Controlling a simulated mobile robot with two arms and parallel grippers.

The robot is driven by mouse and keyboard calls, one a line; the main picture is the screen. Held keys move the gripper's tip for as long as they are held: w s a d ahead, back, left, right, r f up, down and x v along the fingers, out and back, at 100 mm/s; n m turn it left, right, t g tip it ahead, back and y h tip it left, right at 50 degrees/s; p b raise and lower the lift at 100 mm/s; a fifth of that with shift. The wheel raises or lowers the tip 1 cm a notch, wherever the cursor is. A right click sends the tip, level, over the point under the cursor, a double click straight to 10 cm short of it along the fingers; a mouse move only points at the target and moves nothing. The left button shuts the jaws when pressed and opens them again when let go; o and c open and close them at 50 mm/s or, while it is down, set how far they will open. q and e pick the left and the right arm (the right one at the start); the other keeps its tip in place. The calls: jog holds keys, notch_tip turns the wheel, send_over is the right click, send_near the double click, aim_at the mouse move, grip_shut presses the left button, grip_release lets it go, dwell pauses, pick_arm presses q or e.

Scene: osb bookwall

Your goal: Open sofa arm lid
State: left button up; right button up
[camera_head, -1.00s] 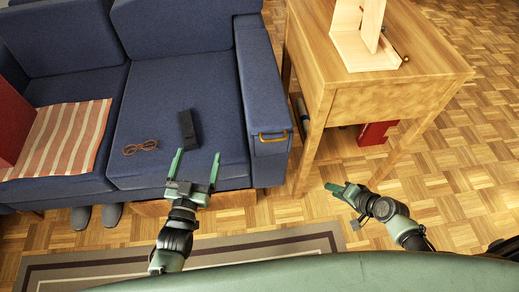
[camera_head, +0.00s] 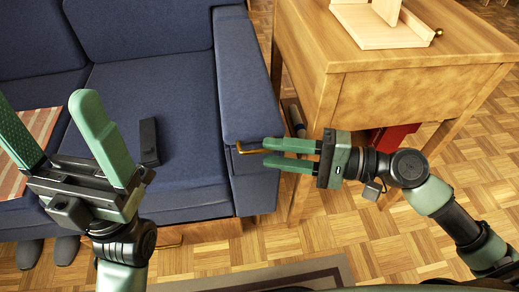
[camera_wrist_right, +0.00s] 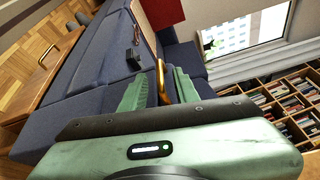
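The blue sofa arm (camera_head: 247,75) has a padded top that lies flat and closed. A brass handle (camera_head: 249,149) sits on its front end. My right gripper (camera_head: 265,153) reaches in from the right at the handle, its green fingers parted by a narrow gap. In the right wrist view the handle (camera_wrist_right: 160,78) stands between the two fingers, with some space visible beside it; I cannot tell whether either finger touches it. My left gripper (camera_head: 45,105) is wide open and empty, raised in front of the seat.
A black remote-like object (camera_head: 149,142) lies on the seat. A striped cloth (camera_head: 38,130) is at the left. A wooden table (camera_head: 400,80) with a light wooden piece (camera_head: 375,27) stands close right of the sofa arm. A red object (camera_head: 392,138) is under the table.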

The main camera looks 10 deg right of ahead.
aim_at(260, 150)
jog(key=shift+x, duration=1.85)
grip_shut()
